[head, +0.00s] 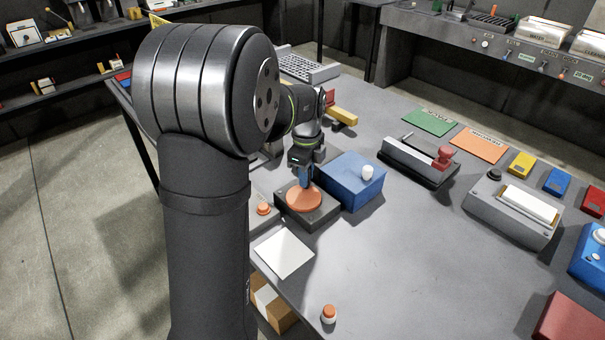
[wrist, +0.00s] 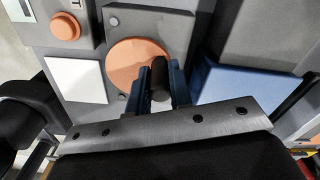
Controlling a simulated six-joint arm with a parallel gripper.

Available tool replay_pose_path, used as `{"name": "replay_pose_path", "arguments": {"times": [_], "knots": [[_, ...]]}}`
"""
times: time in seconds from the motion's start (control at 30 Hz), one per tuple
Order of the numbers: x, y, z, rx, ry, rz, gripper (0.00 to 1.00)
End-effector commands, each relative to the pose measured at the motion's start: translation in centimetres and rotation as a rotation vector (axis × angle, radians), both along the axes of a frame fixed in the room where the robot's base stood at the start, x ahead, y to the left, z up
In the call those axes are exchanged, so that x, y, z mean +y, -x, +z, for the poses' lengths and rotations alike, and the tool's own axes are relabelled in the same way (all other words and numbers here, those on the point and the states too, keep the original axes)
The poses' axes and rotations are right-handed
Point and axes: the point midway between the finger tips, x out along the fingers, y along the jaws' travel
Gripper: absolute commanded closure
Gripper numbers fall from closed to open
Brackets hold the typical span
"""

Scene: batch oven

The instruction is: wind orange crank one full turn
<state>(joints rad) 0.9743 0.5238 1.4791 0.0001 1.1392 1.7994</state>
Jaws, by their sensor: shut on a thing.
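The orange crank (head: 303,198) is a round orange disc on top of a dark grey box (head: 318,219) on the table. In the wrist view the orange disc (wrist: 132,62) shows with a dark upright knob (wrist: 160,82) near its edge. My gripper (head: 304,180) points down over the disc in the head view. In the wrist view my gripper (wrist: 162,76) has its blue fingers on either side of the knob, shut on it. The lower part of the knob and part of the disc are hidden by the fingers.
A blue box (head: 352,184) with a white knob stands right beside the crank box. A grey box with an orange button (head: 264,209) is on its left. A white square (head: 284,253) lies in front. The table's middle is clear.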

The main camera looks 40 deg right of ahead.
Motion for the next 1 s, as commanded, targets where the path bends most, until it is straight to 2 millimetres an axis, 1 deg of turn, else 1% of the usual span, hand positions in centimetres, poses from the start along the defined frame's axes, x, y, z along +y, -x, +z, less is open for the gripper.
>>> {"name": "replay_pose_path", "arguments": {"times": [0.5,1.0], "knots": [[-0.7,1.5,0.1,-0.003,0.003,-0.49,1.0],[-0.6,3.1,0.1,-0.003,0.003,-0.945,1.0]]}}
